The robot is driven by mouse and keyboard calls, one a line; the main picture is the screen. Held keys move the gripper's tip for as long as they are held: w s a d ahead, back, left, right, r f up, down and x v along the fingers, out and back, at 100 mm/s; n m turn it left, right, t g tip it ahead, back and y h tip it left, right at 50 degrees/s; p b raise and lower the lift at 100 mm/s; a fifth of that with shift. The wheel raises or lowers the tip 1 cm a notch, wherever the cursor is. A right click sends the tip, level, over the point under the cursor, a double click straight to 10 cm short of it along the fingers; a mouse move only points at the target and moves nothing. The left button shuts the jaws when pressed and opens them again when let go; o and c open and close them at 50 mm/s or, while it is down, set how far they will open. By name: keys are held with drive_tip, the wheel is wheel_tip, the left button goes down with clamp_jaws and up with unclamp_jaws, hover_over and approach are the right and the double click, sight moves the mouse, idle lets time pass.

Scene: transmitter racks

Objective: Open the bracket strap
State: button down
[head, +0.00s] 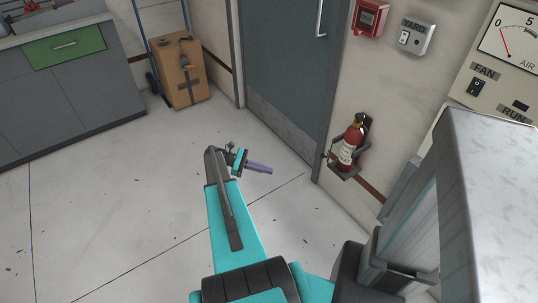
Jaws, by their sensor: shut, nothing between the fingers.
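A red fire extinguisher (352,143) with a pale label stands upright in a dark wall bracket (343,171), low on the wall right of the door. A dark band of the bracket appears to cross the extinguisher; the strap and its catch are too small to make out. My gripper (269,170), with purple fingers, is shut and empty. It points right, toward the extinguisher, and is clearly apart from it, with the floor and the foot of the door behind it in the head view.
A grey door (285,65) is shut behind my gripper. A cardboard box (178,72) stands on a blue hand truck at the back left. A grey cabinet (75,95) with a green drawer is at the left. A gauge panel (500,60) is at the right.

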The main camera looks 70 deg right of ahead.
drive_tip(key=w+a+f+t, duration=0.2)
drive_tip(key=w+a+f, duration=0.15)
drive_tip(key=a, duration=0.65)
drive_tip(key=w+a+f+t, duration=0.25)
drive_tip(key=a+f, duration=0.25)
drive_tip(key=a, duration=0.6)
drive_tip(key=w+a+f+t, duration=0.2)
drive_tip(key=w+a+f, duration=0.15)
drive_tip(key=a, duration=0.65)
drive_tip(key=s+a+f+t+y, duration=0.1)
drive_tip(key=s+a, duration=0.2)
drive_tip(key=a, duration=1.2)
drive_tip(key=s+a+f+m+t+y, duration=0.1)
drive_tip(key=s+a+t+y, duration=0.1)
drive_tip(key=a, duration=1.4)
drive_tip(key=shift+s+f+m, duration=0.2)
drive_tip(key=shift+s+m, duration=0.1)
drive_tip(key=shift+s, duration=0.5)
drive_tip(key=shift+d, duration=0.15)
